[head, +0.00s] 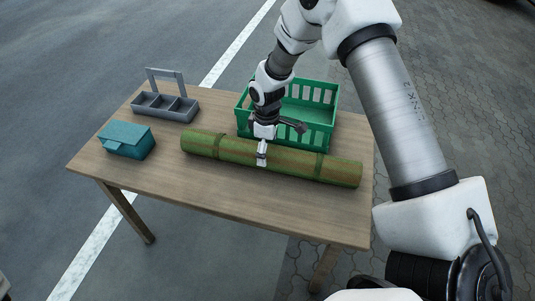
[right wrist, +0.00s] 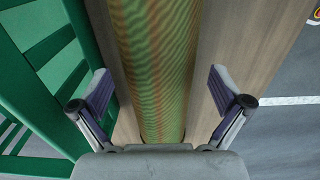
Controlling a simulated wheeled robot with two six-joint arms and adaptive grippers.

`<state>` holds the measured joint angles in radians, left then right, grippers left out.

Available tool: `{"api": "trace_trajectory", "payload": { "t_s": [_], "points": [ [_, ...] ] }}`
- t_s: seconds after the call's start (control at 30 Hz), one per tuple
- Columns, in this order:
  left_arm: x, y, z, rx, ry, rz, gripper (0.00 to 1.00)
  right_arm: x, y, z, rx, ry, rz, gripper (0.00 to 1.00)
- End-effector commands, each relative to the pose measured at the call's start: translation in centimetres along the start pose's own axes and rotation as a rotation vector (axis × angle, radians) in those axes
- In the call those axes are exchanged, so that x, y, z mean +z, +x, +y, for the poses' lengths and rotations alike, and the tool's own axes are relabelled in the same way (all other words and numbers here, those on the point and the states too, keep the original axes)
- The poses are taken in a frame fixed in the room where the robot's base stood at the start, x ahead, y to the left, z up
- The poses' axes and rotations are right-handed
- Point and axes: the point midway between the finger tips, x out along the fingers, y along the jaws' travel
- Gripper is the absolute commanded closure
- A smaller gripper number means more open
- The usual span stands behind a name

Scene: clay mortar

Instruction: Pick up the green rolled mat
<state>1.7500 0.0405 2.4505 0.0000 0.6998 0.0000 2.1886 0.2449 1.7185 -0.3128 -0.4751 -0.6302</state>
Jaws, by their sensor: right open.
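The green rolled mat (head: 280,159) lies lengthwise across the wooden table, with darker bands around it. My right gripper (head: 262,155) is above the middle of the mat, pointing down. In the right wrist view the mat (right wrist: 158,70) runs between the two open fingers of the gripper (right wrist: 158,92), with a gap on each side. The fingers hold nothing. My left gripper is in neither view.
A green slatted crate (head: 318,105) stands right behind the mat, close to the right finger side. A grey divided tray with a handle (head: 165,106) and a teal box (head: 127,141) are at the table's left. The front of the table (head: 220,194) is clear.

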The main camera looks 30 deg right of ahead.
Motion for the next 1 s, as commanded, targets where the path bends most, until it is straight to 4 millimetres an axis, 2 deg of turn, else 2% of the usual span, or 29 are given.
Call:
{"api": "trace_trajectory", "payload": {
  "t_s": [0.1,0.2,0.4,0.43,0.57,0.6,0.63,0.67,1.0],
  "points": [
    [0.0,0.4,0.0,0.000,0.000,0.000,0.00,0.3,2.5,-0.1,-0.003,0.001,-0.003,0.00],
    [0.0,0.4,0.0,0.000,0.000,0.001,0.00,0.3,3.7,-0.1,-0.001,0.000,-0.001,0.00],
    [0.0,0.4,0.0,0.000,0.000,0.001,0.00,0.2,3.8,0.0,0.000,0.000,0.000,0.00],
    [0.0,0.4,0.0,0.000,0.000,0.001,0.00,0.3,3.8,0.0,0.000,0.000,0.000,0.04],
    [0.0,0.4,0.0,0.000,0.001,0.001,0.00,0.3,3.8,-0.1,0.000,0.000,0.000,0.50],
    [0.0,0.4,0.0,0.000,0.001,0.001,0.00,0.3,3.8,-0.1,0.000,0.000,0.000,0.64],
    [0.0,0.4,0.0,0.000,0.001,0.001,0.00,0.3,3.8,-0.1,-0.001,0.000,0.000,0.74],
    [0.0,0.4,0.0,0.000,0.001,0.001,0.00,0.3,3.8,-0.1,-0.001,0.001,0.000,0.80],
    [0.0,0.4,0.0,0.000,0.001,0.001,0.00,0.2,3.5,0.0,0.000,0.001,0.000,0.80]
  ]
}}
